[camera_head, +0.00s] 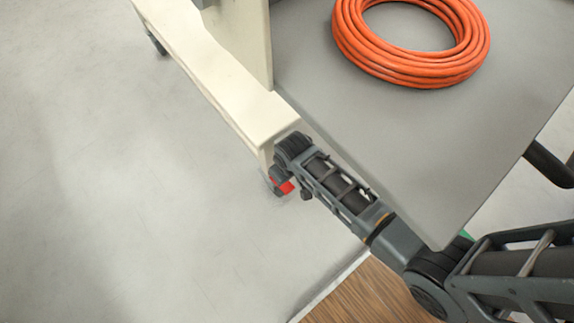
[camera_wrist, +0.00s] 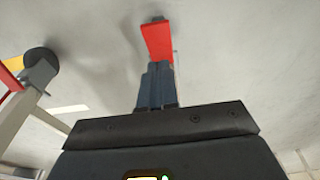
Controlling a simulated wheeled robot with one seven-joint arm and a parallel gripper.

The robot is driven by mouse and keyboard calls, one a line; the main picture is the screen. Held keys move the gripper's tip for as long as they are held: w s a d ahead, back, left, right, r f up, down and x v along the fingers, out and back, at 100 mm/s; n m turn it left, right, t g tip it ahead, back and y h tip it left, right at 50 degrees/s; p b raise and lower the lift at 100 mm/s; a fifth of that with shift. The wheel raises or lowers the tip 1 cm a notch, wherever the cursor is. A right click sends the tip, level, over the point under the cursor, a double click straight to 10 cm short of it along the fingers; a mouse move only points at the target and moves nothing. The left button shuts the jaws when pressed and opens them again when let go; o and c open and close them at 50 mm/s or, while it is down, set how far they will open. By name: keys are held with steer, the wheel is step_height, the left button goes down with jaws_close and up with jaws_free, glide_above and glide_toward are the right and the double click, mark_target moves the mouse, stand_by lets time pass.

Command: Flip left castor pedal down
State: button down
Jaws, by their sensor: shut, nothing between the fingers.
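The red castor pedal (camera_head: 286,187) shows in the head view low at the near corner of the cream cart frame (camera_head: 225,85), partly hidden by my arm. In the wrist view a red pedal (camera_wrist: 157,42) lies straight ahead of my gripper (camera_wrist: 157,68). The closed fingers point at its lower edge. I cannot tell whether they touch it. The fingers are together and hold nothing. In the head view my fingers are hidden or too small to make out.
A grey tabletop (camera_head: 400,150) carries an orange cable coil (camera_head: 355,55); my arm passes along its near edge. Another dark wheel (camera_wrist: 42,65) with yellow and red parts is at the left in the wrist view. Grey floor (camera_head: 120,200) left of the cart is clear.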

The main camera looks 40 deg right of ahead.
mark_target(290, 190)
steer(key=f+b, duration=0.1)
steer(key=f, duration=0.1)
steer(key=s+f+b, duration=0.1)
steer(key=f, duration=0.2)
steer(key=shift+s, duration=0.1)
stand_by(0.3)
steer(key=shift+s+f+t+b, duration=0.2)
steer(key=shift+s+f+t, duration=0.15)
steer(key=shift+f+t, duration=0.25)
steer(key=shift+s+f+t+b, duration=0.15)
steer(key=shift+s+f+t, duration=0.25)
steer(key=shift+t, duration=0.3)
steer(key=f+t+b, duration=0.2)
steer(key=shift+s+f+t, duration=0.3)
steer(key=shift+s+f, duration=0.05)
steer(key=shift+f, duration=0.05)
steer(key=shift+f, duration=0.1)
